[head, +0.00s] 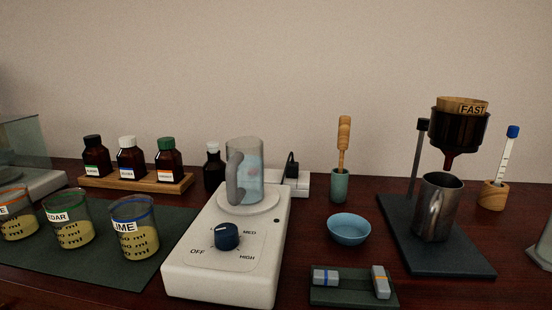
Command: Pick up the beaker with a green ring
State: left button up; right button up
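The beaker with a green ring (68,230) stands upright on a dark green mat (97,270) at the left. It is clear, with a label ending in "EDAR", volume marks and yellowish contents low inside. A beaker with an orange ring (17,222) stands to its left. A beaker with a blue ring (136,238), labelled "LIME" as far as I can read, stands to its right. Neither of my grippers shows in the head view.
Right of the mat is a white hotplate (224,275) bearing a handled glass vessel (247,165). Behind the beakers, capped brown bottles (131,160) stand on a wooden rack (135,182). A blue bowl (349,230) and a dripper stand (450,258) are farther right.

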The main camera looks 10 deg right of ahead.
aim_at(69, 216)
jog(key=j, duration=1.5)
